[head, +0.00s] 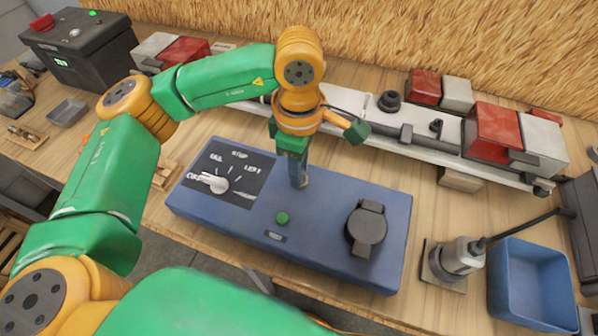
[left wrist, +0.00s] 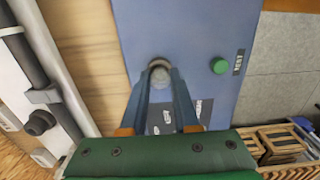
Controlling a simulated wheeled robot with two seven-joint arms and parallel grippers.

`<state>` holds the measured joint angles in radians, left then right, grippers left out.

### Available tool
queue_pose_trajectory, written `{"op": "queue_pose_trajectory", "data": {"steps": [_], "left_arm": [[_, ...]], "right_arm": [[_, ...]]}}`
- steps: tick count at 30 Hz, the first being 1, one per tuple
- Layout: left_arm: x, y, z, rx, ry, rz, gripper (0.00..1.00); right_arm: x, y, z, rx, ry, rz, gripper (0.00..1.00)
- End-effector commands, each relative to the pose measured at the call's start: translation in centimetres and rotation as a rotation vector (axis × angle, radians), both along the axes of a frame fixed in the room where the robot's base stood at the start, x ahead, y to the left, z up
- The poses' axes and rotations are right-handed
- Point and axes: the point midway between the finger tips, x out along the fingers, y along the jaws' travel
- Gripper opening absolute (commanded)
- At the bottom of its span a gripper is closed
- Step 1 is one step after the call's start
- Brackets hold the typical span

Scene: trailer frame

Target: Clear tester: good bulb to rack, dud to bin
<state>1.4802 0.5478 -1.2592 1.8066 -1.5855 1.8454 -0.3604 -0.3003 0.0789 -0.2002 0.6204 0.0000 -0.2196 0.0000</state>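The blue tester (head: 335,225) lies on the bench with a selector dial (head: 215,183), a green button (head: 282,218) and a black round fitting (head: 367,228). My left gripper (head: 299,184) points down at the tester's back middle. In the left wrist view its two fingers (left wrist: 163,85) stand on either side of a small grey-white round thing (left wrist: 160,74) on the tester; I cannot tell whether it is a bulb or whether they press on it. A blue open bin (head: 533,290) stands at the right. My right gripper is out of view.
A lamp-like device (head: 461,258) stands between tester and bin. Behind runs a white rail (head: 430,148) with red and grey blocks. A wooden holder (head: 22,136) and grey tray (head: 67,112) lie at left. The left wrist view shows wooden slatted crates (left wrist: 280,145) beyond the tester.

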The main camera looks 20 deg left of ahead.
Motion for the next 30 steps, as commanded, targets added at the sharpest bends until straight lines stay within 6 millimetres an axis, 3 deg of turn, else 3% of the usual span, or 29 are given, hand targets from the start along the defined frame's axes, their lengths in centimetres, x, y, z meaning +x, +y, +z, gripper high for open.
{"op": "queue_pose_trajectory", "data": {"steps": [13, 21, 30], "left_arm": [[0.0, 0.0, 0.0, 0.0, 0.0, 0.003, 0.03], [0.0, 0.0, -0.2, 0.001, 0.0, 0.281, 0.03], [0.0, 0.0, 0.0, 0.0, 0.001, 0.316, 0.03]], "right_arm": [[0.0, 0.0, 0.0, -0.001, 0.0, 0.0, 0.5], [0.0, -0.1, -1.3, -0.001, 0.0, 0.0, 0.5], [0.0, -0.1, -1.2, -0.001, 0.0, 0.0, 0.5]]}}
